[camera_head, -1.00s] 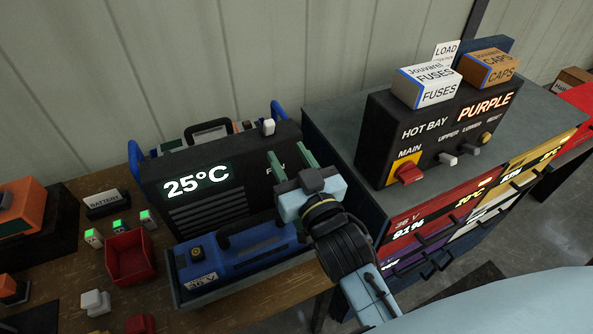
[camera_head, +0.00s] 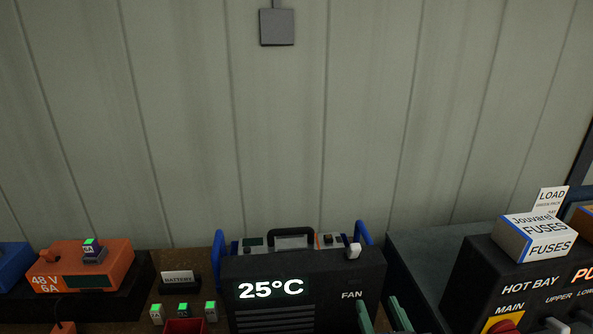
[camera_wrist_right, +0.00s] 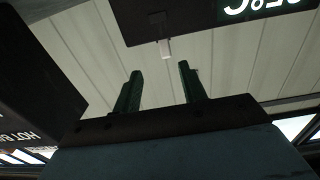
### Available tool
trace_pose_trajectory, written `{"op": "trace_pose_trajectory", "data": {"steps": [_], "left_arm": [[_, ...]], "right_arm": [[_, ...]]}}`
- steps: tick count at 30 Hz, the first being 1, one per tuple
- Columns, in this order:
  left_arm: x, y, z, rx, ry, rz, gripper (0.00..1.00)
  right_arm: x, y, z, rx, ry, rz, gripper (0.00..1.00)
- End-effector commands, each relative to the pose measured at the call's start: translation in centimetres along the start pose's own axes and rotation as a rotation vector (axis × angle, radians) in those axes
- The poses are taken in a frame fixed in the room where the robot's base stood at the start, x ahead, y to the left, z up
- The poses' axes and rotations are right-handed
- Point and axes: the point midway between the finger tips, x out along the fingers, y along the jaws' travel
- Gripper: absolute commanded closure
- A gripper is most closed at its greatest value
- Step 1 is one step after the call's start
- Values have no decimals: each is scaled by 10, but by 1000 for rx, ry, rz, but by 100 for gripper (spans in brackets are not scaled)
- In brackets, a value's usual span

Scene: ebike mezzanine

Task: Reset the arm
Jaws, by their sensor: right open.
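My right gripper (camera_head: 385,316) shows only as two green fingertips at the bottom edge of the head view, just right of the black fan unit (camera_head: 300,270). In the right wrist view its two green fingers (camera_wrist_right: 160,88) stand well apart with nothing between them. The fan unit reads 25°C and has a white toggle (camera_head: 354,251) on top, which also shows beyond the fingers in the right wrist view (camera_wrist_right: 166,50). My left gripper is in neither current view.
At right stands the black hot bay panel (camera_head: 525,275) with a box of fuses (camera_head: 535,236) on top. At left are an orange 48 V charger (camera_head: 85,268), a battery sign (camera_head: 178,279), small green-lit fuses (camera_head: 183,310) and a red bin (camera_head: 185,326). The wall behind is bare except a grey box (camera_head: 277,27).

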Motion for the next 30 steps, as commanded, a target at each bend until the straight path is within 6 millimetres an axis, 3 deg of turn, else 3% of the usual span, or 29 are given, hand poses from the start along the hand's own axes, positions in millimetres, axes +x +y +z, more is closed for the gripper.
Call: {"op": "trace_pose_trajectory", "data": {"steps": [5, 9, 12, 18, 24, 30], "left_arm": [[0, 0, 0, 0, 0, 0, 100], [0, 0, 0, 0, 0, 0, 100], [0, 0, 0, 0, 0, 0, 100], [0, 0, 0, 0, 0, 0, 100], [0, 0, 0, 0, 0, 0, 100], [12, 0, 1, 0, 0, 0, 100]], "right_arm": [[-23, 20, 54, -18, -314, 19, 58], [-59, 32, 97, -38, -603, 9, 58], [-86, 38, 118, -56, -779, -10, 58], [-136, 44, 142, -88, -1045, -54, 58], [-182, 50, 153, -124, -1264, -105, 58], [-171, 48, 218, -122, -1285, -107, 58]]}}
